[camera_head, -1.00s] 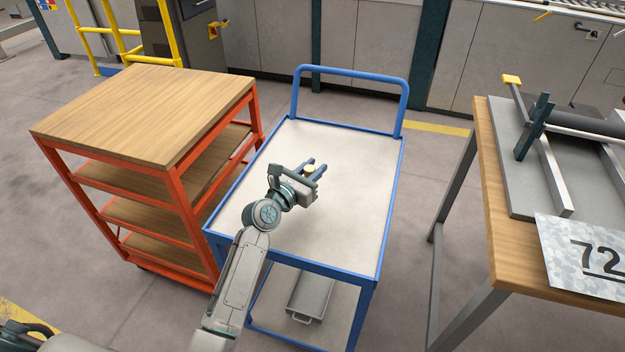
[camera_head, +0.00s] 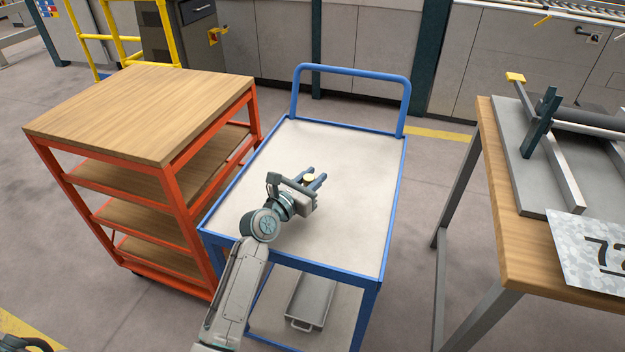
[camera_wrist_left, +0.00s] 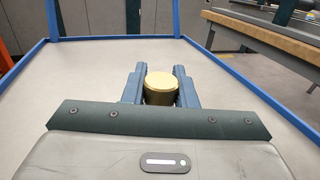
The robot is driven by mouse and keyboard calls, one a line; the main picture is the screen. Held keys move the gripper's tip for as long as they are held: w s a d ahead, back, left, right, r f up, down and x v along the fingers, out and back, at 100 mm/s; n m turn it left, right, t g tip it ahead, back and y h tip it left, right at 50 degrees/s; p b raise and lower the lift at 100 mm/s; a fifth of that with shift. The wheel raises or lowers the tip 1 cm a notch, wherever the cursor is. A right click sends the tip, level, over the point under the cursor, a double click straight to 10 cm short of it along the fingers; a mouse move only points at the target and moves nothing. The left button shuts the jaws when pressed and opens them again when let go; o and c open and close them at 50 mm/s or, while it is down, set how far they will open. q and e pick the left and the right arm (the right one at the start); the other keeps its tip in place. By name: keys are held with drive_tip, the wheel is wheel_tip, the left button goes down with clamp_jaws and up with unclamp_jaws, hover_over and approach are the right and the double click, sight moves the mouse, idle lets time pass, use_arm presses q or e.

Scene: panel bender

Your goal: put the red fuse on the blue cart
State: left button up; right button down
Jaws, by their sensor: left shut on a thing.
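The blue cart (camera_head: 355,220) stands in the middle of the head view, with a pale flat top, blue rim and blue push handle. My left gripper (camera_head: 314,181) is over the cart's top and is shut on a small cylinder with a brass-coloured end cap (camera_head: 308,177). In the left wrist view the cap (camera_wrist_left: 161,83) sits between the two fingers, with the cart's top (camera_wrist_left: 90,75) around it. No red shows on the held piece; its body is mostly hidden by the fingers. I cannot tell whether it touches the cart's top.
An orange shelf trolley (camera_head: 140,110) with wooden boards stands close to the cart's left. A wooden workbench (camera_head: 505,235) with a metal fixture is on the right. A grey metal tray (camera_head: 311,300) lies on the cart's lower shelf. The cart's top is otherwise clear.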

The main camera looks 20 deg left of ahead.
use_arm(q)
drive_tip(key=shift+f, duration=0.1)
drive_tip(key=o, duration=1)
use_arm(e)
drive_tip(key=shift+r, duration=0.1)
use_arm(q)
drive_tip(key=shift+s, duration=0.15)
drive_tip(key=v, duration=1.1)
drive_tip(key=shift+s+p, duration=0.15)
drive_tip(key=shift+p, duration=0.2)
drive_tip(key=shift+s+a, duration=0.15)
use_arm(e)
drive_tip(key=shift+s+d+f, duration=0.1)
drive_tip(key=shift+s+f, duration=0.25)
drive_tip(key=shift+f, duration=0.25)
drive_tip(key=shift+s+d+f, duration=0.1)
drive_tip(key=shift+s+f, duration=0.2)
drive_tip(key=shift+f, duration=0.25)
